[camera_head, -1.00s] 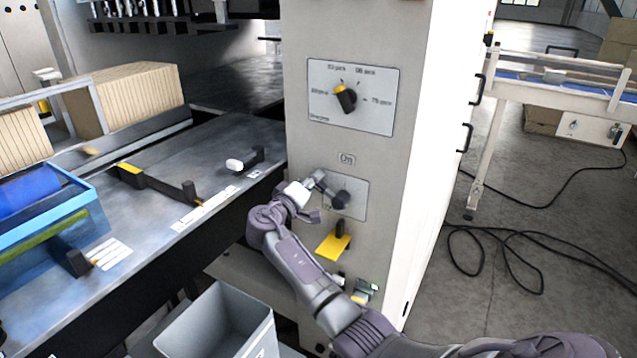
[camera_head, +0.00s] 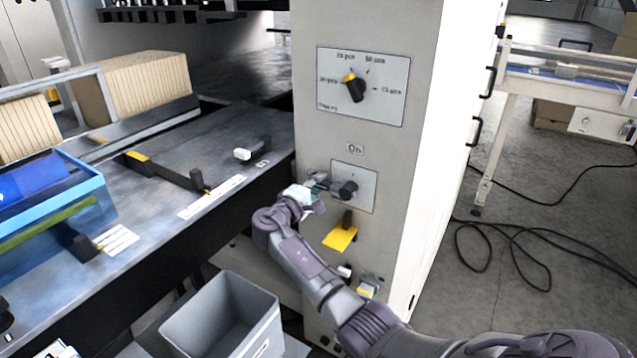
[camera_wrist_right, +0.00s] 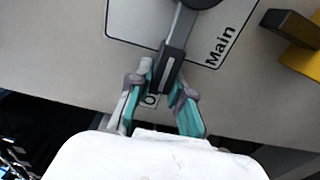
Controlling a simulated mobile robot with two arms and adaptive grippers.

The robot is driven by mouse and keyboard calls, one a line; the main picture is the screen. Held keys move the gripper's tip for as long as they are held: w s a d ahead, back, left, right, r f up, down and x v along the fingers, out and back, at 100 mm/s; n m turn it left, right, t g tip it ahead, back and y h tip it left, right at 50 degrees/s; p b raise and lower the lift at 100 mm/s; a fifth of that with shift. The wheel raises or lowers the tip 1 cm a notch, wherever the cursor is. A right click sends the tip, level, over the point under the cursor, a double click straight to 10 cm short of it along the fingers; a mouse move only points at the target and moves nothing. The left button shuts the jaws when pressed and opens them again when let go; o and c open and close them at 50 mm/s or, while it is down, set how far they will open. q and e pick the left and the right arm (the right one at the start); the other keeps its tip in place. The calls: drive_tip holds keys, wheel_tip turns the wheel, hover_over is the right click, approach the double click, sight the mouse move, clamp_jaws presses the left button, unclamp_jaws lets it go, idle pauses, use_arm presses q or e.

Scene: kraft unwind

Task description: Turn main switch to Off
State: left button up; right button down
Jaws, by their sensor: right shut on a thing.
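The main switch has a dark round knob (camera_head: 348,189) with a lever on a light plate (camera_head: 367,201) on the grey cabinet front. In the right wrist view the lever (camera_wrist_right: 170,68) extends from the knob toward my gripper, and the plate (camera_wrist_right: 135,22) reads "Main". My right gripper (camera_head: 319,184) is at the left edge of the plate. In the wrist view its teal-padded fingers (camera_wrist_right: 166,86) are shut on the lever's end. They partly hide a small label beginning with "O" (camera_wrist_right: 150,100). An "On" label (camera_head: 355,149) sits above the plate. My left gripper is not in view.
A grey bin (camera_head: 221,316) stands at lower left, beside the machine table (camera_head: 200,160). Cables (camera_head: 500,250) lie on the floor at right.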

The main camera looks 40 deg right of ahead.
drive_tip(key=shift+f, duration=0.15)
drive_tip(key=c, duration=1.2)
unclamp_jaws()
drive_tip(key=shift+o, duration=0.8)
drive_tip(key=v, duration=1.2)
